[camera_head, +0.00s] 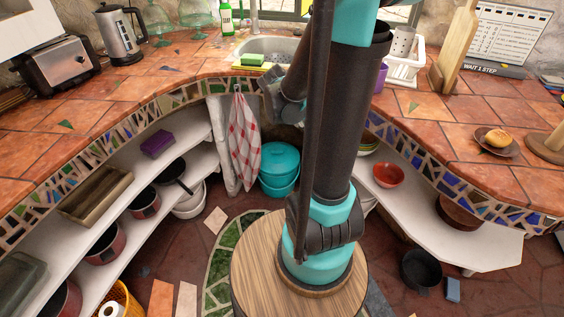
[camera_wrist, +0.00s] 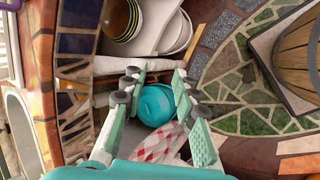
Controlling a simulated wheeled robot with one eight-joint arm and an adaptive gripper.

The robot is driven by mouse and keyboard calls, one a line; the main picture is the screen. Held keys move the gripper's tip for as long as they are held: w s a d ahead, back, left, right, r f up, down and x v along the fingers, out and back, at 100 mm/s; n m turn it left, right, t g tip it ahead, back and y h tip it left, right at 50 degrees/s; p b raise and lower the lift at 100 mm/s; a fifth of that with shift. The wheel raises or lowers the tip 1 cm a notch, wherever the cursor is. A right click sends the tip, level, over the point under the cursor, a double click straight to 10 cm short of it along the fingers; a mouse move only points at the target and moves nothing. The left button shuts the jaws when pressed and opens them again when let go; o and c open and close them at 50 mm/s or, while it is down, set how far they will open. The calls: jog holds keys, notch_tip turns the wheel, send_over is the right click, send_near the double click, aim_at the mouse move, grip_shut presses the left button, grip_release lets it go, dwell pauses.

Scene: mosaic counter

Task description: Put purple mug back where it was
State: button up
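A purple mug (camera_head: 382,77) shows on the tiled counter in the head view, beside the white dish rack and right of my arm. Part of it is hidden behind the arm. My gripper (camera_wrist: 158,75) is open in the wrist view, with its two green-padded fingers apart and nothing between them. It points down toward the floor and low shelves, with teal pots and a checkered towel beyond the fingers.
The white dish rack (camera_head: 405,68) and a wooden cutting board (camera_head: 456,45) stand on the right counter. A plate with a bun (camera_head: 498,139) lies farther right. A sink (camera_head: 268,47) is at the back. Teal pots (camera_head: 279,166) and a checkered towel (camera_head: 243,140) are below the counter.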

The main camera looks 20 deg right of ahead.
jog(key=s+a+f+m+t+y, duration=0.2)
jog(key=s+a+f+m+y, duration=0.2)
jog(key=s+a, duration=0.5)
jog(key=a+m+y, duration=0.2)
jog(key=a+m, duration=0.1)
jog(key=a, duration=0.1)
jog(key=shift+s+a+y, duration=0.4)
jog(key=shift+o, duration=0.2)
